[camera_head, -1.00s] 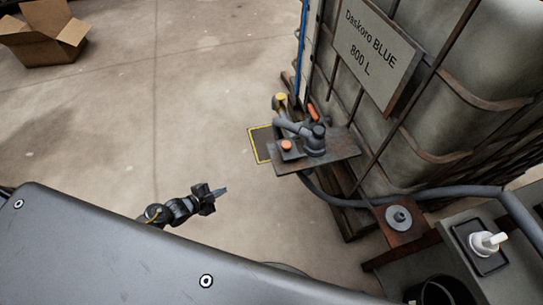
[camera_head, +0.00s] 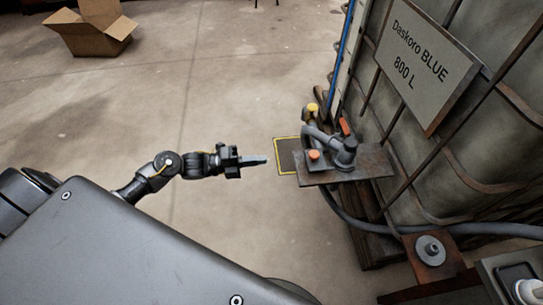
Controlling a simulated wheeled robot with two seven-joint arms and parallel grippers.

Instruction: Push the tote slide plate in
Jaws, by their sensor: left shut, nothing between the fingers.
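The tote (camera_head: 480,120) is a large pale caged tank at the right, with a sign reading "Daskoro BLUE 800 L". At its lower front a flat dark metal plate (camera_head: 371,164) sticks out. A grey pipe fitting (camera_head: 345,150) stands on the plate, with an orange-red handle, a yellow cap and an orange button around it. I cannot tell for sure which piece is the slide plate. My left gripper (camera_head: 262,160) is shut and empty, its fingers pointing right toward the plate's left edge, with a gap between them. My right gripper is not in view.
A yellow-edged dark floor square (camera_head: 287,156) lies beyond my fingertips. A grey hose (camera_head: 470,229) runs from under the plate to the right. A rusty bracket (camera_head: 431,262) stands at the lower right. An open cardboard box (camera_head: 95,30) lies far left; the floor between is clear.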

